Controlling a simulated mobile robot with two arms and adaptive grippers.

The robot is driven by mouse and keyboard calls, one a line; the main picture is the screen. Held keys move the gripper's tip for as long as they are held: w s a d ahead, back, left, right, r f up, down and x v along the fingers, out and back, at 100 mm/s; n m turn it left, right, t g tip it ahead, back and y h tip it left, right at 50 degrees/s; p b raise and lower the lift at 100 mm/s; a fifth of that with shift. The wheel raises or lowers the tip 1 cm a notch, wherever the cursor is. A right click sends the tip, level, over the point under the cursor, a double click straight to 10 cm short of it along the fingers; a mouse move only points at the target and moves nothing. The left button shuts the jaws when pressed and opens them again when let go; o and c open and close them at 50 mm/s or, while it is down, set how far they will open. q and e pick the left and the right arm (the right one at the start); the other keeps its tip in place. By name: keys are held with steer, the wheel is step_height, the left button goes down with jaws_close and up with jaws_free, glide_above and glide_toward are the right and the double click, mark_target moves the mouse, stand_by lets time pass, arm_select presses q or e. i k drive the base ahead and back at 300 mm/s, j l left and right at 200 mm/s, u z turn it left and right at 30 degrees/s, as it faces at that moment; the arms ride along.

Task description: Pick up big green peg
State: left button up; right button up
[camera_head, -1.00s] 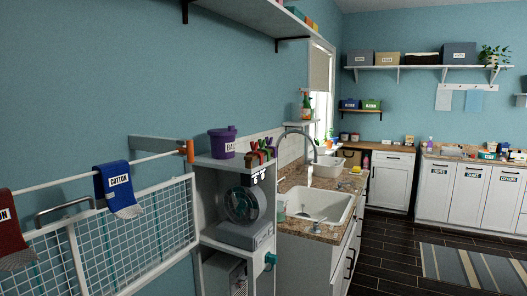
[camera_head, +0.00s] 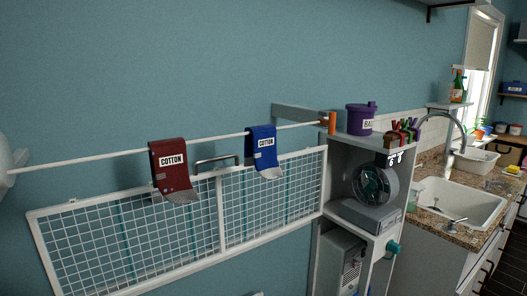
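A cluster of coloured pegs (camera_head: 403,131) stands on top of the grey-white shelf unit (camera_head: 352,139), right of the purple tub. Red and green tones show among them, but they are small and overlap, so I cannot clearly single out the big green peg or compare sizes. Neither of my grippers is in view.
A purple tub (camera_head: 361,119) stands left of the pegs. A rail (camera_head: 90,157) with a red sock (camera_head: 172,168) and a blue sock (camera_head: 263,150) runs along the wall above a wire rack (camera_head: 130,235). A sink counter (camera_head: 430,226) with a tall tap stands at right.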

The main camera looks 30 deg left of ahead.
mark_target(404, 126)
steer(key=i+l+z, duration=0.6)
steer(key=i, duration=0.35)
steer(key=i+l+z, duration=0.35)
steer(key=i, duration=0.15)
steer(key=i+z, duration=0.3)
steer(key=i, duration=0.2)
steer(key=i+u, duration=0.1)
steer(key=i, duration=0.45)
steer(key=i+l+u, duration=0.1)
steer(key=i, duration=0.45)
steer(key=i+l+u, duration=0.1)
steer(key=i, duration=0.45)
steer(key=i+u, duration=0.2)
steer(key=u, duration=0.25)
steer(key=i+u, duration=0.15)
steer(key=u, duration=0.35)
steer(key=i+l+u, duration=0.15)
steer(key=u, duration=0.3)
steer(key=i+l+u, duration=0.15)
steer(key=u, duration=0.35)
